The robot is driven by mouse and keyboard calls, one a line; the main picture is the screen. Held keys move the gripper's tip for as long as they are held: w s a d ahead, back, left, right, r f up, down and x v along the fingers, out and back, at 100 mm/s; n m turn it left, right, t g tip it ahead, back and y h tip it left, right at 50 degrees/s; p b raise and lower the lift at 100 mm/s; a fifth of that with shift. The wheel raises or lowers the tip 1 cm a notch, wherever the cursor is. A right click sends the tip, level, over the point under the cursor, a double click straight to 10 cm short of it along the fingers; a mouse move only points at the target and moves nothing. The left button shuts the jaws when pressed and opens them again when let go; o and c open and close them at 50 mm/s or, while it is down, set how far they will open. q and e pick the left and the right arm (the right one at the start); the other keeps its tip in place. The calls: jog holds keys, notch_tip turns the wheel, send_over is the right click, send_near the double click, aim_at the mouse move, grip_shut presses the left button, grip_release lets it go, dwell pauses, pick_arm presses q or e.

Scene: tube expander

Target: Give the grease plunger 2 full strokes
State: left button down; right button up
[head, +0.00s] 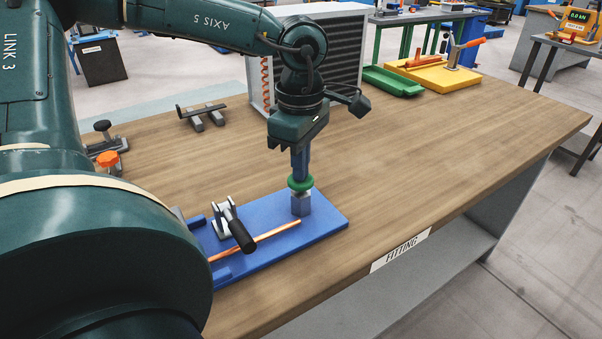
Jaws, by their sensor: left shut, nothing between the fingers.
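The grease plunger appears to be the green round cap (299,184) on top of a blue-grey block (302,204). The block stands upright at the right end of a blue base plate (325,222). My left gripper (300,174) points straight down with its fingers shut and empty. Its fingertips are right over the cap, at or very near its top; I cannot tell whether they touch. They hide part of the cap's top. My right gripper is not in view.
On the blue plate are a toggle clamp with a black handle (242,236) and a copper tube (275,232). A grey stand (203,116), a louvred box (335,60), a green tray (392,81) and a yellow fixture (440,76) stand behind. The table's right side is clear.

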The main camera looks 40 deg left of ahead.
pick_arm(q)
jog(key=shift+r+p, duration=0.45)
jog(key=shift+r, duration=0.35)
jog(key=shift+r+p, duration=0.6)
jog(key=shift+r, duration=0.5)
jog(key=shift+r, duration=0.1)
notch_tip(320, 180, up, 5)
jog(key=p, duration=0.3)
